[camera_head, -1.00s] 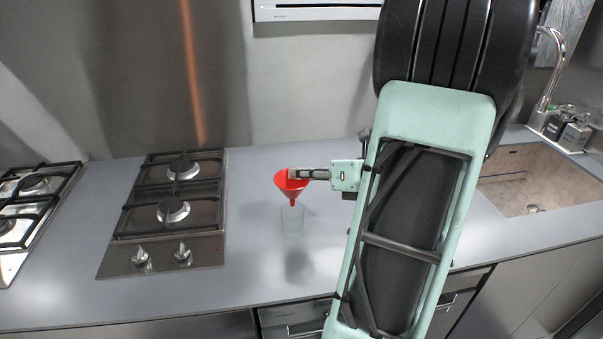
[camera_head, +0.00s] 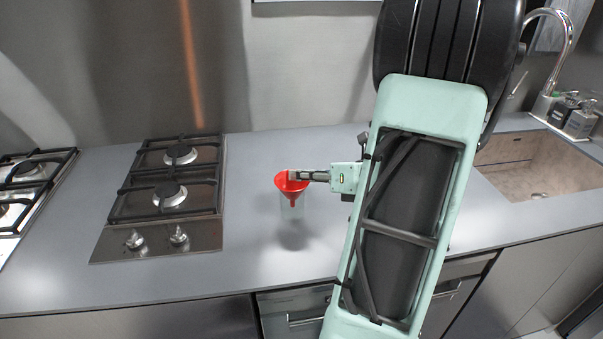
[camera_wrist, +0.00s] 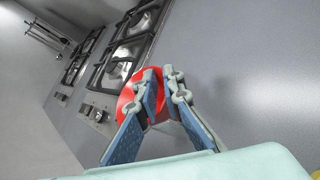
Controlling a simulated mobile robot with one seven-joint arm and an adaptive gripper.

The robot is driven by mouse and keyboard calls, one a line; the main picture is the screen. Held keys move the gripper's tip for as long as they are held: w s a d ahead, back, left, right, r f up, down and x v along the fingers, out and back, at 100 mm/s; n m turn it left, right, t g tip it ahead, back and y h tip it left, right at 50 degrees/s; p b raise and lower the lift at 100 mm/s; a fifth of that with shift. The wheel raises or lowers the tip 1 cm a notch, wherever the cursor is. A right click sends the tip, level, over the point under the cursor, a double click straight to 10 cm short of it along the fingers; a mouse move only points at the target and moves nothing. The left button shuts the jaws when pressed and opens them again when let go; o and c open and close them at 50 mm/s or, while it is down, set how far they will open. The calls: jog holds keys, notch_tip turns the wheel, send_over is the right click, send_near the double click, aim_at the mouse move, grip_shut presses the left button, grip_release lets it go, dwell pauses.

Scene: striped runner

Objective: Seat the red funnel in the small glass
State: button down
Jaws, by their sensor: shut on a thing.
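The red funnel (camera_head: 291,184) is upright at the mouth of the small clear glass (camera_head: 291,211) on the grey counter in the head view. Its cone appears at the glass's rim, with the spout inside; whether the cone rests on the rim I cannot tell. My gripper (camera_head: 296,175) reaches in from the right and is shut on the funnel's rim. In the wrist view the fingers (camera_wrist: 152,80) pinch the edge of the red funnel (camera_wrist: 126,98). The glass is mostly hidden there by the fingers and funnel.
A gas hob (camera_head: 170,195) lies left of the glass, and another hob (camera_head: 30,185) is at the far left. A sink (camera_head: 530,165) with a tap (camera_head: 560,40) and bottles (camera_head: 575,117) is at the right. The counter around the glass is clear.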

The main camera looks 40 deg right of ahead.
jog(key=shift+f, duration=0.3)
dwell(0.5)
jog(key=c, duration=2)
grip_release()
jog(key=shift+o, duration=0.2)
jog(key=o, duration=0.4)
jog(key=shift+c, duration=0.2)
jog(key=shift+r+p, duration=3.15)
jog(key=shift+r, duration=0.4)
